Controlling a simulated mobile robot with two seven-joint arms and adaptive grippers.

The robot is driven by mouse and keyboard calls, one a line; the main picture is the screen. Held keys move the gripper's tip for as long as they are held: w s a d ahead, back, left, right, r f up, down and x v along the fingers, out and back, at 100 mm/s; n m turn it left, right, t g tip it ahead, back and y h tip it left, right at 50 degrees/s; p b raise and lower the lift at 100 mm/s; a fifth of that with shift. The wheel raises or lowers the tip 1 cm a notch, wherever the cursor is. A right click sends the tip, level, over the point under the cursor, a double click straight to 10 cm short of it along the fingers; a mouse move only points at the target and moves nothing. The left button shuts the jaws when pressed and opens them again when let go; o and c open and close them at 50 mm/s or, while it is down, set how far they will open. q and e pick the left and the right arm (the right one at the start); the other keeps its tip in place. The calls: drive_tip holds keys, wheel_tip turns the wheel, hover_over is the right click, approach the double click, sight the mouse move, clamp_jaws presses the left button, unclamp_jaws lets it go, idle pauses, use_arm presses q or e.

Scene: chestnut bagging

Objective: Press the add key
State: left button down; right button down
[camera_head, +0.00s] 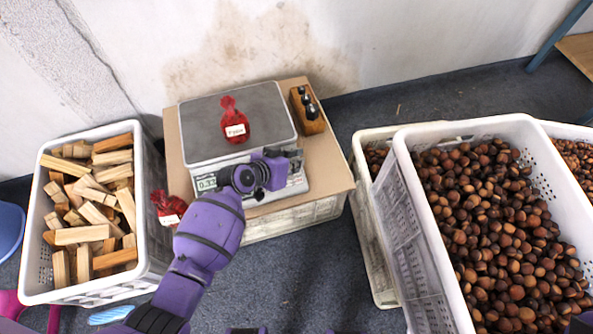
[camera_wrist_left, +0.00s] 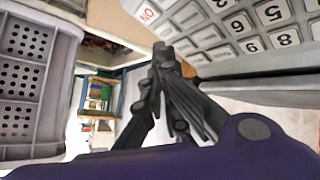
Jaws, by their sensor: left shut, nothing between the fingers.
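The weighing scale (camera_head: 183,130) stands on a cardboard-topped box, its display (camera_head: 206,183) lit at the front left. A red net bag with a white label (camera_head: 235,120) lies on its grey pan. My left gripper (camera_head: 293,157) is shut and empty, over the right part of the scale's front. In the left wrist view its fingertips (camera_wrist_left: 164,56) are close to the edge of the keypad (camera_wrist_left: 225,30), where number keys and a red-lettered key show. Whether they touch it cannot be told. I cannot make out the add key. My right gripper is not in view.
A second red bag (camera_head: 168,208) is by the box's left side. A wooden block with weights (camera_head: 306,110) stands right of the pan. A white crate of wood pieces (camera_head: 147,200) is at left; crates of chestnuts (camera_head: 420,250) are at right.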

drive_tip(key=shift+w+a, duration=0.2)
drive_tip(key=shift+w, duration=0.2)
use_arm(q)
drive_tip(key=shift+f, duration=0.1)
drive_tip(key=shift+w+f+b, duration=0.15)
drive_tip(key=shift+f+b, duration=0.2)
drive_tip(key=shift+b, duration=0.05)
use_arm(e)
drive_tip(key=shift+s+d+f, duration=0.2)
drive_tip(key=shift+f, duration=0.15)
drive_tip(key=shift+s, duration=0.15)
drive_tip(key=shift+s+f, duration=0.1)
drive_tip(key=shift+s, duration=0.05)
